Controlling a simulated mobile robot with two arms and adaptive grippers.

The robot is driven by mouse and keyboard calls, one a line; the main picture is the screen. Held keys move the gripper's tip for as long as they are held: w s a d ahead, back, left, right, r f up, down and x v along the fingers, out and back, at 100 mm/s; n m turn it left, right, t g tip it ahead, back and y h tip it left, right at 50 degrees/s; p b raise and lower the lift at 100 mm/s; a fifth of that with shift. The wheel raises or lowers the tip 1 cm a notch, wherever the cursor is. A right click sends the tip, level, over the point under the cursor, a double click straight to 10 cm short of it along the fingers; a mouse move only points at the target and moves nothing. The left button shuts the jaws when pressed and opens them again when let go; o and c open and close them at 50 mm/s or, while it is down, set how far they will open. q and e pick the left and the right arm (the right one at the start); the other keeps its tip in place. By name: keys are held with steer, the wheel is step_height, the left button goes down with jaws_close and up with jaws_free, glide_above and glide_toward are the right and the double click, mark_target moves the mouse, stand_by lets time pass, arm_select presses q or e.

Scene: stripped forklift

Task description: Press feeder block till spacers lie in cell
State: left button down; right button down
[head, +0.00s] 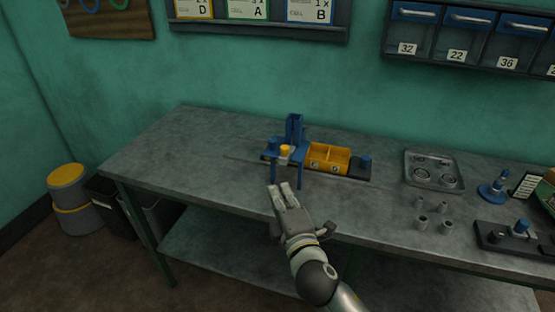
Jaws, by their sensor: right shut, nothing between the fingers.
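A blue feeder (296,128) with an upright channel stands on the workbench. A yellow feeder block (285,150) sits at its front, on top of the blue frame. A yellow tray with cells (328,157) lies just right of the feeder, on a dark base. I cannot make out any spacers inside the cells. My right gripper (285,187) is shut and empty, just in front of and below the feeder block, at the bench's front side. I cannot tell whether it touches the feeder's leg. My left gripper is not in view.
A metal tray (434,170) with round parts lies to the right, with several grey cylinders (423,222) in front of it. A blue post on a stand (496,187) and a dark fixture (515,237) stand further right. The bench's left part is clear.

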mark_target(287, 149)
arm_select(q)
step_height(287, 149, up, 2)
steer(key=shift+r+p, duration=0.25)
steer(key=shift+p, duration=0.95)
arm_select(e)
steer(key=w, duration=1.3)
steer(key=shift+a, duration=0.35)
